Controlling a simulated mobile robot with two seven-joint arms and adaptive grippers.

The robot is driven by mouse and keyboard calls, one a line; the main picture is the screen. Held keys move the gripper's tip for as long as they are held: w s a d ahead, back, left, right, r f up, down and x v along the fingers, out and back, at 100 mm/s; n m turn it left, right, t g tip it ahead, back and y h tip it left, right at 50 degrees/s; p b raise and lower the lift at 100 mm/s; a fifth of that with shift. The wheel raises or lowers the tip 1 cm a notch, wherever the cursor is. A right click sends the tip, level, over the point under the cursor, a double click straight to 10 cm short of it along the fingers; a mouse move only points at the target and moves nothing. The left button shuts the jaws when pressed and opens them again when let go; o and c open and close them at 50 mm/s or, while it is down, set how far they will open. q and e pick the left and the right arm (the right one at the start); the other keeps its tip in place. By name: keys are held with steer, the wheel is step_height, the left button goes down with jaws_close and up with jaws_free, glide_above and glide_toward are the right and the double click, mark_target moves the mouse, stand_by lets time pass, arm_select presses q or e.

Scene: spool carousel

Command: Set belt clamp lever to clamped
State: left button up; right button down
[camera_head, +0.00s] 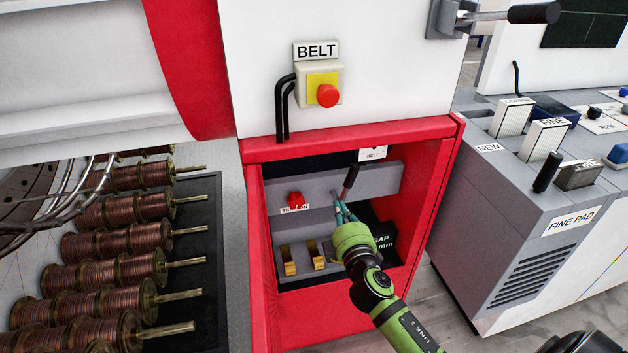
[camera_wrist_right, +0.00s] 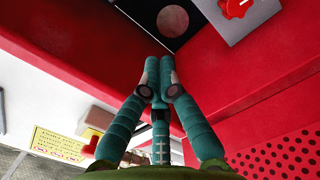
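The belt clamp lever (camera_head: 351,177) is a thin lever with a dark handle, tilted up and to the right. It stands at the grey panel inside the red-framed recess, beside a "BELT" label (camera_head: 374,154). My right gripper (camera_head: 338,197) reaches into the recess, with its teal fingertips near the lower end of the lever. I cannot tell whether they touch it. In the wrist view my right gripper (camera_wrist_right: 158,68) has its fingertips drawn together, with nothing visible between them. The lever is not identifiable there. My left gripper is out of view.
A red tension knob (camera_head: 295,199) sits left of the lever, and brass-coloured blocks (camera_head: 288,261) lie below it. The red frame (camera_head: 259,250) bounds the recess. A red stop button (camera_head: 327,95) is above. Copper spools (camera_head: 130,268) are at left, a grey console (camera_head: 520,215) at right.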

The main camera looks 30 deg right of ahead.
mark_target(348, 185)
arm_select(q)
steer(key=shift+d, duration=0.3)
arm_select(e)
steer(key=shift+r, duration=0.25)
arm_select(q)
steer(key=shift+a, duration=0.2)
arm_select(e)
steer(key=w+d+f, duration=0.1)
steer(key=w+d, duration=0.5)
steer(key=w, duration=0.3)
steer(key=shift+w+d+f, duration=0.15)
steer(key=shift+w+d, duration=0.1)
steer(key=shift+d, duration=0.05)
steer(key=shift+d, duration=0.15)
